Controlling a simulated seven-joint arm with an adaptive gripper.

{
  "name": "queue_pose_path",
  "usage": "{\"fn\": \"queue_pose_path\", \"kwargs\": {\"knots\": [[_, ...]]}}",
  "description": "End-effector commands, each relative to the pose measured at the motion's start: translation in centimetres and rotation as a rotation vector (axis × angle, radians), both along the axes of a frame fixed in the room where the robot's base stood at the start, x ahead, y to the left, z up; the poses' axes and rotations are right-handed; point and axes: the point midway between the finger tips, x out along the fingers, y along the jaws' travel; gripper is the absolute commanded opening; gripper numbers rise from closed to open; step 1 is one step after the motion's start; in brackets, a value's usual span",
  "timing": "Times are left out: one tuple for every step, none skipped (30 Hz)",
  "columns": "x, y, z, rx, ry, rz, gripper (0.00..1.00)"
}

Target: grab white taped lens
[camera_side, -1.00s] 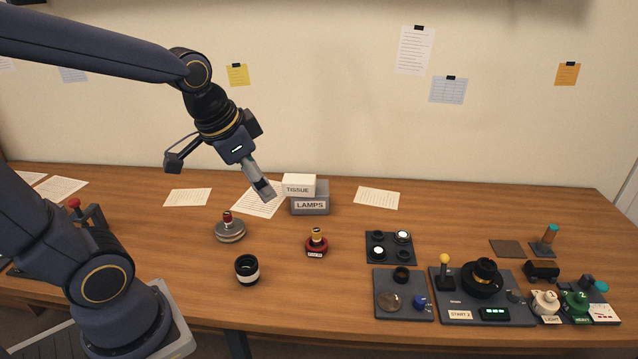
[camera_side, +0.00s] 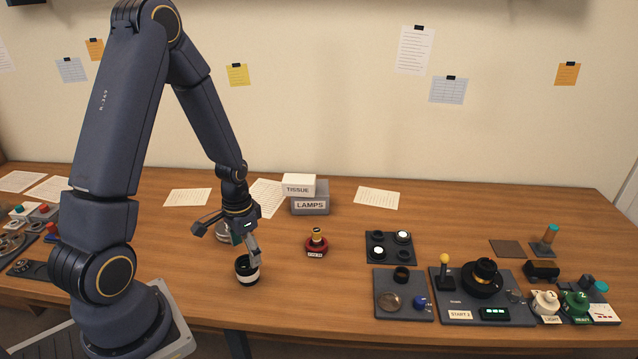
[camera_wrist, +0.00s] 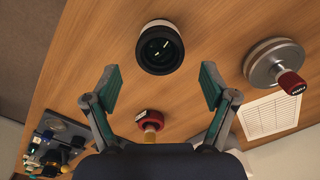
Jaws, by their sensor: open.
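The white taped lens (camera_side: 247,271) is a short black cylinder with a white band, standing upright on the table in the side view. In the wrist view the lens (camera_wrist: 160,47) shows its dark glass top, with a white edge, at the upper middle. My gripper (camera_side: 250,262) is above and close to the lens in the side view. In the wrist view my gripper (camera_wrist: 160,85) is open, its fingers apart with nothing between them, and the lens lies just beyond the fingertips. Whether a finger touches the lens I cannot tell.
A red-based part with a yellow top (camera_side: 317,243) stands right of the lens. A round metal weight with a red knob (camera_wrist: 275,66) is near. Dark trays (camera_side: 403,311) with parts fill the right side. The LAMPS box (camera_side: 310,206) stands behind.

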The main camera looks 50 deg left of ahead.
Motion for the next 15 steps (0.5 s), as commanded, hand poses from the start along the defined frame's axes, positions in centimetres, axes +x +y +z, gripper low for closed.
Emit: {"fn": "queue_pose_path", "kwargs": {"knots": [[0.0, -0.1, -0.8, -0.001, 0.002, -0.001, 0.84], [0.0, -0.1, -1.1, -0.001, 0.002, -0.001, 0.84], [0.0, -0.1, -1.4, -0.001, 0.001, -0.001, 0.84], [0.0, 0.0, -1.6, 0.000, 0.000, -0.001, 0.84], [0.0, 0.0, -1.7, 0.000, 0.000, -0.001, 0.84], [0.0, 0.0, -2.0, 0.000, 0.001, 0.000, 0.84], [-0.1, 0.0, -2.2, 0.000, 0.001, 0.000, 0.84], [-0.1, 0.0, -2.6, 0.000, 0.001, 0.000, 0.84], [-0.3, 0.0, -3.1, -0.001, 0.003, 0.000, 0.84], [-0.4, 0.0, -3.6, -0.001, 0.003, 0.000, 0.84], [-0.5, -0.1, -4.2, -0.002, 0.004, 0.000, 0.84], [-0.6, -0.1, -4.8, -0.001, 0.004, 0.000, 0.84], [-0.6, -0.1, -5.3, -0.002, 0.004, 0.000, 0.84], [-0.6, 0.0, -5.7, -0.001, 0.002, 0.000, 0.84], [-0.6, 0.0, -6.2, -0.001, 0.003, 0.000, 0.84]]}}
